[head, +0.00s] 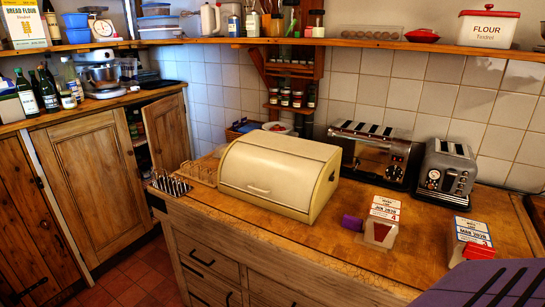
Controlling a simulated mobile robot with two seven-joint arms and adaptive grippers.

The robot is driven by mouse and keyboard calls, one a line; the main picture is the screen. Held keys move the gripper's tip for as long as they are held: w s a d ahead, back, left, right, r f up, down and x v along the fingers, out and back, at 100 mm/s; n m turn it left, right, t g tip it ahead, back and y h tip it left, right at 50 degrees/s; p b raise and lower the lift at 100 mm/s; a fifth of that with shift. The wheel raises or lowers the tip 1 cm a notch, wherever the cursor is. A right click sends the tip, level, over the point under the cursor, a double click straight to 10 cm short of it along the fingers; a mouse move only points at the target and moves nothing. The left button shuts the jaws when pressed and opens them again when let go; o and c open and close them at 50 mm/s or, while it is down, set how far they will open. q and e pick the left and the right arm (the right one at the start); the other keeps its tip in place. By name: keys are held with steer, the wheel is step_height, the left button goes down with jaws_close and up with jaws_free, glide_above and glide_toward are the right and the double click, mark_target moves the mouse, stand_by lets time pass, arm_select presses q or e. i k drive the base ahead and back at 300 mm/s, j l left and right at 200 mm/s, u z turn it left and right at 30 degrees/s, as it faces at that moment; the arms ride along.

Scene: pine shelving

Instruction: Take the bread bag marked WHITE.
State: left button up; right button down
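Two small packages with printed labels lie on the wooden counter at the right. The nearer-to-centre package (383,216) has a white label with blue and red print, a red front patch and a purple piece at its left side. The other package (471,236), further right, has a white and blue label and a red part below. Both labels have a small top line that is too blurred for me to read, so I cannot tell which one is marked WHITE. Neither of my grippers shows in the head view.
A cream bread bin (280,175) stands left of the packages. Two toasters (374,155) (447,173) stand behind them against the tiles. A dark purple slotted shape (485,287) fills the lower right corner. Bare counter (310,240) lies in front of the bin.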

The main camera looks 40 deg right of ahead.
mark_target(462, 229)
steer(key=z, duration=2.55)
